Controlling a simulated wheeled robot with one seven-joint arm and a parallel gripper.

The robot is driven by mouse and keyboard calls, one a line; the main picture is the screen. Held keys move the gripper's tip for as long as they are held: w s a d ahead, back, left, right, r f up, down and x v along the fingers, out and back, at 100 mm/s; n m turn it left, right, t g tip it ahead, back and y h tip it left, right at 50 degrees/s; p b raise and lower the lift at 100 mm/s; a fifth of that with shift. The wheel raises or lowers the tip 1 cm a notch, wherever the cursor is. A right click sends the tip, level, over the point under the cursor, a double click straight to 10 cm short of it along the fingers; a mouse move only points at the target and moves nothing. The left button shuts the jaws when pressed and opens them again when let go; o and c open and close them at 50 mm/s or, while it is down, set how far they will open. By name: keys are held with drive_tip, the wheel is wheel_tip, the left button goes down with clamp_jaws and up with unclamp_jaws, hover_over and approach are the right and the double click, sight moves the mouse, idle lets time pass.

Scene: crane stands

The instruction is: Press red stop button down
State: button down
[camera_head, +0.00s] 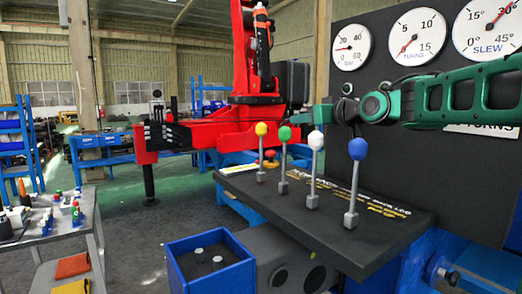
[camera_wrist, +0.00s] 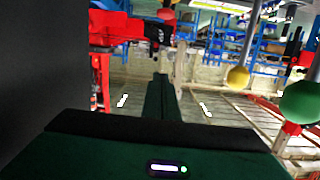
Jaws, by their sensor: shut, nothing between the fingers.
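The red stop button (camera_head: 270,154) is a small red mushroom cap on a yellowish base. It sits at the far end of the dark console, close to the yellow-knobbed lever. In the wrist view, which looks upside down, a small red cap (camera_wrist: 166,14) at the top edge seems to be the same button. My gripper (camera_head: 323,114) is in the air above the console, near the white knob, to the right of the button and apart from it. In the wrist view my gripper's fingers (camera_wrist: 161,78) are together, with nothing between them.
Levers with yellow (camera_head: 261,129), green (camera_head: 285,133), white (camera_head: 316,140) and blue (camera_head: 358,149) knobs stand on the console (camera_head: 390,228). A dark gauge panel (camera_head: 390,55) rises at the right. A blue bin (camera_head: 212,268) is in front. A red crane stands behind.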

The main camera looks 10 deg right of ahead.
drive_tip(key=shift+g, duration=0.4)
drive_tip(key=f, duration=0.1)
drive_tip(key=w+f, duration=0.2)
drive_tip(key=shift+a+f, duration=0.3)
drive_tip(key=shift+f, duration=0.1)
drive_tip(key=shift+w, duration=0.15)
hover_over(271, 153)
drive_tip(key=d, duration=0.2)
wheel_tip(271, 153, down, 2)
drive_tip(key=f, duration=0.3)
drive_tip(key=shift+s+a+f, duration=0.2)
drive_tip(key=shift+s+a, duration=0.05)
drive_tip(key=shift+s, duration=0.1)
drive_tip(key=shift+f, duration=0.5)
